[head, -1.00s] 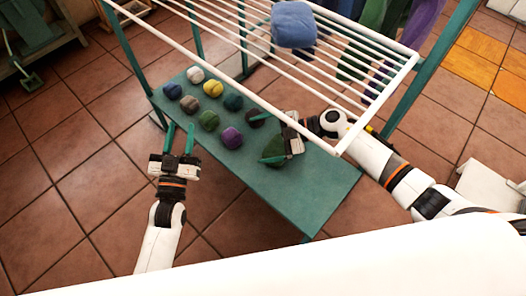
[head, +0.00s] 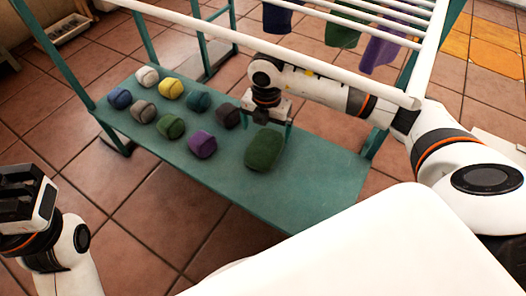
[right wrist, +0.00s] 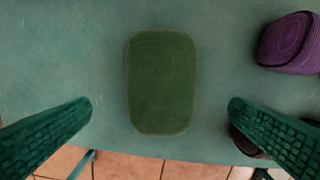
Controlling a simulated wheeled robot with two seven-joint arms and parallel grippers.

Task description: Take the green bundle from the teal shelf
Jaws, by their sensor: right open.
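The dark green bundle (head: 265,150), a rounded oblong, lies on the teal shelf (head: 300,185) toward its right part. My right gripper (head: 266,120) is open just beyond and above the bundle. In the right wrist view, the bundle (right wrist: 162,82) lies centred between the two widely spread green fingers (right wrist: 162,106), with a gap on both sides and nothing gripped. My left gripper (head: 25,200) is at the left edge, away from the shelf; its fingers cannot be made out.
Several rolled bundles stand in rows left of the green one, the closest being purple (head: 202,144) and dark brown (head: 228,115). A smaller green roll (head: 171,126) is among them. A white rack (head: 300,60) with hanging cloths (head: 345,30) spans above the shelf.

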